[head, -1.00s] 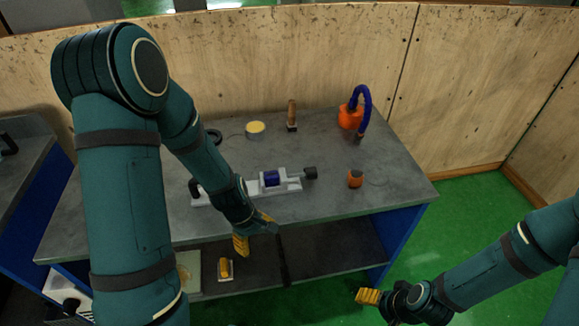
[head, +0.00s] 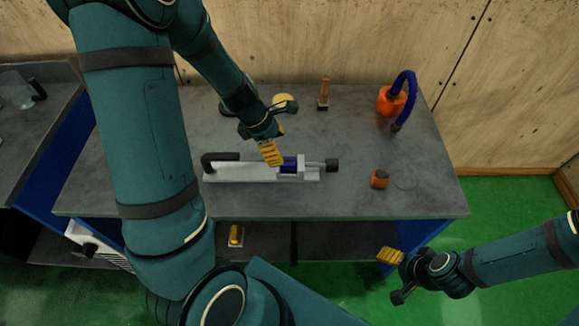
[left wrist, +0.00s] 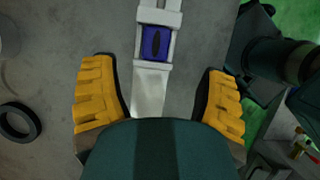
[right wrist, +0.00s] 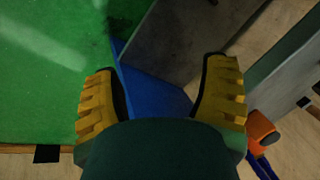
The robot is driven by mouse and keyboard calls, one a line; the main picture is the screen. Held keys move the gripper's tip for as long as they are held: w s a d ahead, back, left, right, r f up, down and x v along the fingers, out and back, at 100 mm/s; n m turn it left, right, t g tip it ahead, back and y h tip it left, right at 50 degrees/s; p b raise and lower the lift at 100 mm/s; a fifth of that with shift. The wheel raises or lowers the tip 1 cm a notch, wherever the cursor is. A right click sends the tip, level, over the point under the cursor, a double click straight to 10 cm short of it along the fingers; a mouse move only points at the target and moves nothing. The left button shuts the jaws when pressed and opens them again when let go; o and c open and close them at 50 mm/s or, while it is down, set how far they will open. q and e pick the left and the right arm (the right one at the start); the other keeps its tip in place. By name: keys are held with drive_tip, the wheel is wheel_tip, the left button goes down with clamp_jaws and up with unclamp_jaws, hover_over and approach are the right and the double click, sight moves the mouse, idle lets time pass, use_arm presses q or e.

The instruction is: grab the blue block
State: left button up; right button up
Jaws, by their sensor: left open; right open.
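The blue block (head: 288,163) sits in a grey vise-like holder (head: 240,174) with a dark knob, on the grey workbench. In the left wrist view the blue block (left wrist: 156,42) lies between the holder's pale jaws, ahead of my open fingers. My left gripper (head: 271,152) is open and empty, just above and left of the block in the head view. My right gripper (head: 390,255) is open and empty, off the bench's front right edge. In the right wrist view, its fingers (right wrist: 163,95) frame the bench's blue side panel.
An orange container with a blue hose (head: 392,100) stands at the back right. A small orange object (head: 379,179) is at the right. A wooden-handled tool (head: 324,93) and a yellow-topped round item (head: 284,102) are at the back. The bench's front right is clear.

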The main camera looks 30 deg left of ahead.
sight(289, 161)
use_arm(q)
drive_tip(key=b+x, duration=0.1)
drive_tip(key=x, duration=0.2)
drive_tip(key=shift+w+f, duration=0.15)
drive_tip(key=shift+f, duration=0.15)
drive_tip(key=b+x, duration=0.2)
drive_tip(key=x, duration=0.3)
drive_tip(key=shift+w+f, duration=0.15)
drive_tip(key=shift+w, duration=0.05)
drive_tip(key=c, duration=1.3)
clamp_jaws()
